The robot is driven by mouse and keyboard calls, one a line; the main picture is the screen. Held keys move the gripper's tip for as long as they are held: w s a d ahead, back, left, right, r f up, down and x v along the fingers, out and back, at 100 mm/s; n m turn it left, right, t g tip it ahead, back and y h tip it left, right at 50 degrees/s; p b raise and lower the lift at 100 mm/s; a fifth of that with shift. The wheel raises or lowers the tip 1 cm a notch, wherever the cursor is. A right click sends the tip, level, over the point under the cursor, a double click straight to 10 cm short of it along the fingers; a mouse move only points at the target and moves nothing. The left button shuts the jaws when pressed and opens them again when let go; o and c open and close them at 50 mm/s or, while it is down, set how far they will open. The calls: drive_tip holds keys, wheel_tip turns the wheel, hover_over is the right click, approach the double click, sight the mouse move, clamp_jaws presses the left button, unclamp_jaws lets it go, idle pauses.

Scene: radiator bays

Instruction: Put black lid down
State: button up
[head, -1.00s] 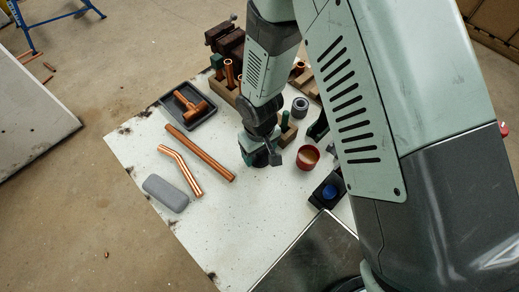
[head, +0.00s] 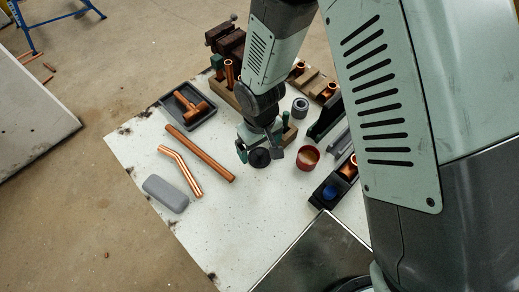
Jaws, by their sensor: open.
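The black lid (head: 260,158) is a small dark disc on the white tabletop, in the middle of the head view. It looks flat on the table, though exact contact is hard to see. My gripper (head: 260,154) is open right above and around it, with one finger to the left of the lid and one to the right. A red tin (head: 308,158) with tan contents stands open just to the right of my gripper.
A straight copper pipe (head: 200,153), a bent pipe (head: 181,171) and a grey case (head: 166,193) lie left. A black tray (head: 188,106) holds a copper tee. A grey roll (head: 300,107) and black holders (head: 328,190) stand right. The front tabletop (head: 220,230) is clear.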

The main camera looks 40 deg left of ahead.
sight(262, 151)
wheel_tip(262, 151, up, 9)
drive_tip(key=shift+f, duration=0.2)
drive_tip(key=w+d+r+m+t, duration=0.1)
drive_tip(key=w+d+r+m, duration=0.2)
drive_tip(key=w+d+r, duration=0.45)
drive_tip(key=w+d+r+m+t, duration=0.25)
drive_tip(key=w+d+r, duration=0.25)
drive_tip(key=d+r, duration=0.45)
drive_tip(key=s+d+r+m+t, duration=0.1)
drive_tip(key=s+d+r+m, duration=0.3)
drive_tip(key=d+r, duration=0.3)
drive_tip(key=s+d+r+m+t, duration=0.1)
drive_tip(key=s+d+r+m, duration=0.4)
drive_tip(key=d, duration=0.8)
wheel_tip(262, 151, up, 3)
drive_tip(key=shift+s+f+m, duration=0.2)
drive_tip(key=shift+m, duration=0.25)
drive_tip(key=shift+o, duration=0.3)
